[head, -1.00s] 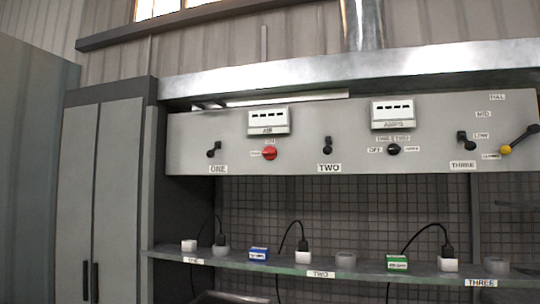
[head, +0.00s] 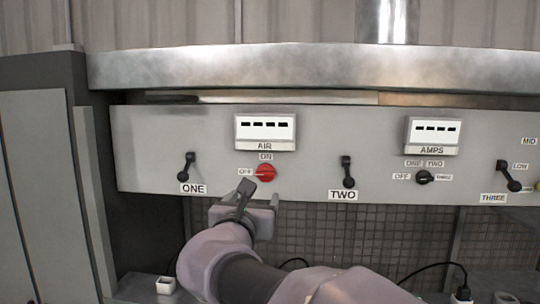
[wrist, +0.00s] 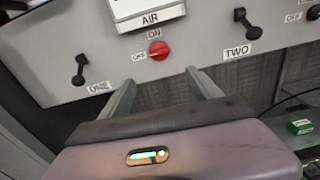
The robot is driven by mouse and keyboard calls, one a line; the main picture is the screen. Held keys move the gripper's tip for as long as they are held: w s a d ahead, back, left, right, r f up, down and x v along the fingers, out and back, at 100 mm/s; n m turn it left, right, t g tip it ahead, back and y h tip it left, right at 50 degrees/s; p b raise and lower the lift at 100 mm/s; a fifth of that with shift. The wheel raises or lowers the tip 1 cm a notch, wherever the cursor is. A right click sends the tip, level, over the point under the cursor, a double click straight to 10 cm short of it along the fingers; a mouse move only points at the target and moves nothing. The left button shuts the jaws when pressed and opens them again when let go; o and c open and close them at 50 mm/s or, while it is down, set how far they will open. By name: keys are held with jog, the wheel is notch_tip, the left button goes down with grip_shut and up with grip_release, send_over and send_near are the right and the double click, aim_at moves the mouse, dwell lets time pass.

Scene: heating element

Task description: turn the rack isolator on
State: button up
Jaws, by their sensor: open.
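The red rotary switch (head: 266,172), taken as the rack isolator, is on the grey panel under the AIR meter. It has an ON label above it and an OFF label to its left. Its exact pointing direction is hard to tell. It also shows in the wrist view (wrist: 158,48), just beyond and between my fingertips. My gripper (head: 260,197) is in front of the panel's lower edge, just below the switch. In the wrist view my gripper (wrist: 160,77) is open, with nothing between its fingers, and appears apart from the switch.
Black levers ONE (head: 187,166), TWO (head: 347,172) and THREE (head: 509,176) are on the same panel. A black selector (head: 424,177) is under the AMPS meter (head: 433,132). A shelf with sockets and cables runs below. A grey cabinet (head: 38,190) stands at the left.

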jog(key=p, duration=0.4)
send_near(265, 173)
jog(key=shift+n, duration=0.3)
jog(key=w, duration=0.7)
jog(key=shift+w+d, duration=0.25)
jog(key=shift+d, duration=0.1)
jog(key=shift+w+a+f, duration=0.1)
jog(key=shift+w, duration=0.35)
jog(key=shift+s, duration=0.1)
jog(key=shift+c, duration=1.1)
jog(key=c, duration=1.2)
jog(key=shift+o, duration=0.2)
